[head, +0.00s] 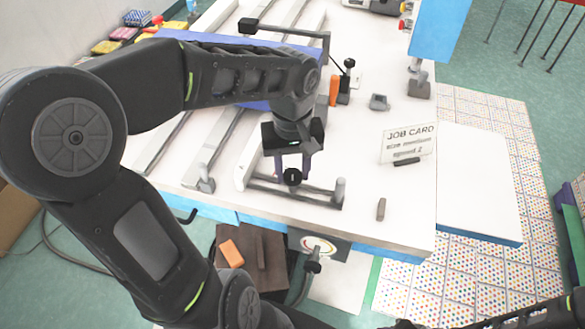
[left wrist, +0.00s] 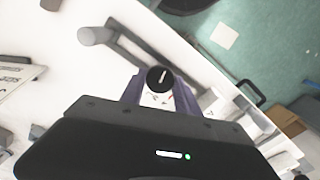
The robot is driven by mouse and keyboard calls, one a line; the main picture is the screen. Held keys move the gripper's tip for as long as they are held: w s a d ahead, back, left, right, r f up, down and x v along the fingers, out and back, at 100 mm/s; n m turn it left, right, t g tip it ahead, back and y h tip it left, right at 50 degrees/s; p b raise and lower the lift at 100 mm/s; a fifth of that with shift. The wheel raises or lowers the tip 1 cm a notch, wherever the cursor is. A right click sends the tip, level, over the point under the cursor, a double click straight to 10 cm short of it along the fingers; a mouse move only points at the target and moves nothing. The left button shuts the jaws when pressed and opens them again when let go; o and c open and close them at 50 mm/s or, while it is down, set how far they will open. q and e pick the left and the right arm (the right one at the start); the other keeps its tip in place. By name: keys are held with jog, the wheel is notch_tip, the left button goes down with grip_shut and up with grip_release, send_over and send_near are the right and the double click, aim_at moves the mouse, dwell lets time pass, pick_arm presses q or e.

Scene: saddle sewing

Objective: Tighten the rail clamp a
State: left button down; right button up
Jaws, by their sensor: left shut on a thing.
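A black round knob (head: 292,177), which looks like that of the rail clamp, sits over a grey rail (head: 270,184) near the table's front edge. In the left wrist view the knob (left wrist: 159,79) shows a pale line on its dark face. My left gripper (head: 293,169) comes down from above and is shut on the knob, one purple finger on each side. In the left wrist view the fingers of the left gripper (left wrist: 159,88) flank the knob. The clamp's body under the knob is mostly hidden. My right gripper is not in view.
Upright grey posts (head: 340,189) stand at the rail's ends. Grey long rails and a blue panel lie behind my left arm.

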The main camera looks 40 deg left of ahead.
pick_arm(q)
jog(key=shift+m, duration=0.3)
jog(key=m, duration=0.4)
jog(key=m+p, duration=0.1)
jog(key=m, duration=0.4)
jog(key=m+p, duration=0.1)
jog(key=m, duration=0.4)
jog(key=shift+d+r+m, duration=0.1)
jog(key=shift+m, duration=0.3)
jog(key=m+p, duration=0.1)
jog(key=m, duration=0.4)
dwell(0.4)
jog(key=c, duration=0.9)
grip_release()
